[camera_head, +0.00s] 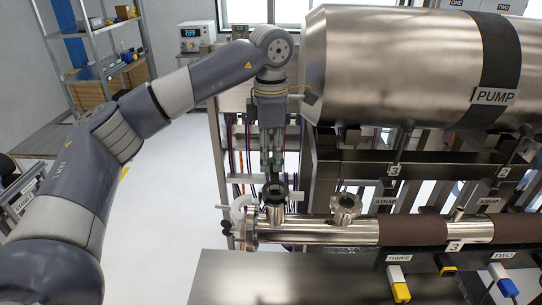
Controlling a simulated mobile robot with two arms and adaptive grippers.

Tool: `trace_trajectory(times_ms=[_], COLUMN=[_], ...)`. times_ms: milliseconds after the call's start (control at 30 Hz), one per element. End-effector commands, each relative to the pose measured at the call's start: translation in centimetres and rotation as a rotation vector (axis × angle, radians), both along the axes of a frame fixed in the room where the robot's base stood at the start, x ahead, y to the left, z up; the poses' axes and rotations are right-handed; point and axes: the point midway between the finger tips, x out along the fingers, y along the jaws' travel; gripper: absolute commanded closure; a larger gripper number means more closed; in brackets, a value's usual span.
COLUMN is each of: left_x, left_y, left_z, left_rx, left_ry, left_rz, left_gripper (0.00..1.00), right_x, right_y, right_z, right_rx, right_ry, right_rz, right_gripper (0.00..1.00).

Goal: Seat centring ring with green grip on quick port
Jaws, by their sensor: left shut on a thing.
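My left gripper (271,168) comes down from the upper left and points straight down. It is shut on a small green grip (272,159), largely covered by the fingers. The gripper is above a short upright port (275,212) at the left end of a horizontal steel pipe (330,232). A dark ring (275,190) shows around the port's top; I cannot tell whether it joins the green grip or touches the fingertips. A second short steel port (345,206) stands to the right. My right gripper is not in view.
A white clamp-like part (240,208) is at the pipe's left end. The large steel pump cylinder (400,60) stands close to the right of my left wrist. Yellow (398,282) and blue (503,281) handles are at the front. A grey bench top (290,278) is clear.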

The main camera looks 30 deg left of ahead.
Motion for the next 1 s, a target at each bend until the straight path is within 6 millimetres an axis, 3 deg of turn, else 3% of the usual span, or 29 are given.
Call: trace_trajectory(times_ms=[1000], left_x=[0.0], left_y=[0.0], left_z=[-1.2], left_rx=[-0.001], left_ry=[0.001], left_rz=[0.000], left_gripper=[1.00], right_x=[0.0], right_y=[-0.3], right_z=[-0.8], right_rx=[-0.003], right_ry=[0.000], right_rz=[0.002], right_gripper=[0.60])
